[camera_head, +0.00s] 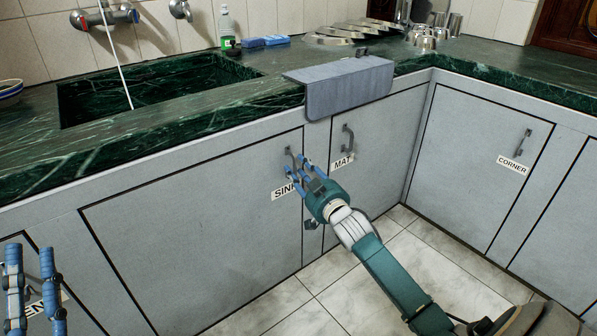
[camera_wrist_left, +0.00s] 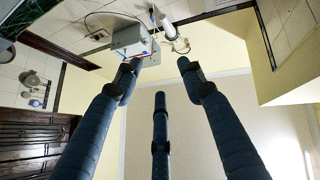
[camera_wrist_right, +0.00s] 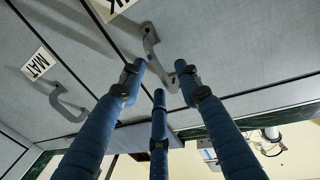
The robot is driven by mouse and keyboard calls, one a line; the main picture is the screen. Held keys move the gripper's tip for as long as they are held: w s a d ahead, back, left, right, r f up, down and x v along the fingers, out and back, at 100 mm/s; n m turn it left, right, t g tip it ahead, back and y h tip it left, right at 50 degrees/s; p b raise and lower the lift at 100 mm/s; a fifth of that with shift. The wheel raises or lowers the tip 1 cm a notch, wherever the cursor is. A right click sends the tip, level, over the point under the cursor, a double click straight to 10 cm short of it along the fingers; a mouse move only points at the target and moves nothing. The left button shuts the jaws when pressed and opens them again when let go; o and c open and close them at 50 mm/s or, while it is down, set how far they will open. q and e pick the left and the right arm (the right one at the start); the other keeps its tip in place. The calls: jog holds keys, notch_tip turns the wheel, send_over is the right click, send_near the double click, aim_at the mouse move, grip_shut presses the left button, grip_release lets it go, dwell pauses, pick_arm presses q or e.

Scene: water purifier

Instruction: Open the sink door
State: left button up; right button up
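The sink door (camera_head: 190,230) is a wide grey panel under the counter and looks closed. Its metal handle (camera_head: 289,157) is near the top right corner, above a partly covered SINK label (camera_head: 284,192). My right gripper (camera_head: 301,170) is at this handle. My left gripper (camera_head: 30,250) is at the lower left of the head view, empty, with fingers spread in the left wrist view (camera_wrist_left: 157,70).
The MAT door (camera_head: 375,150) with its own handle is just right of the sink door. The CORNER door (camera_head: 480,165) is further right. A grey mat (camera_head: 350,88) hangs over the counter edge above. The tiled floor (camera_head: 350,290) in front is clear.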

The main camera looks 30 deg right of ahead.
jog(key=shift+w, duration=0.35)
grip_shut()
